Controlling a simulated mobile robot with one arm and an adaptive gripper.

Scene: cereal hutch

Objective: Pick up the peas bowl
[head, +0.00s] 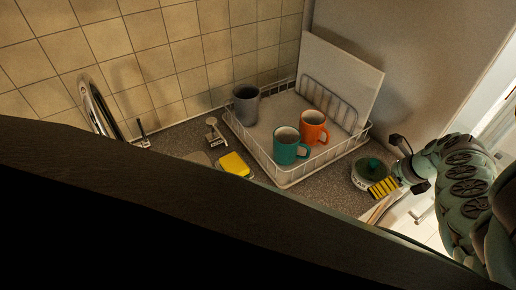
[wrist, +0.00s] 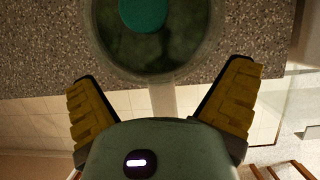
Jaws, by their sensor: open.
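The round bowl (head: 364,178) with dark green contents, which I take as the peas bowl, stands on the speckled counter near its right end. It also shows at the top of the wrist view (wrist: 112,58), cut off by the frame edge. A teal round piece (wrist: 145,14) sits at its middle; I cannot tell what it is. My gripper (head: 385,186) is at the bowl's near right side. In the wrist view its yellow fingers (wrist: 163,78) are spread wide and empty, with the bowl just beyond their tips.
A white wire dish rack (head: 290,181) holds a grey mug (head: 246,105), a teal mug (head: 287,151), an orange mug (head: 311,128) and a white board (head: 338,75). A yellow sponge (head: 234,164) and a faucet (head: 95,105) are further left. The counter's front edge is close to the bowl.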

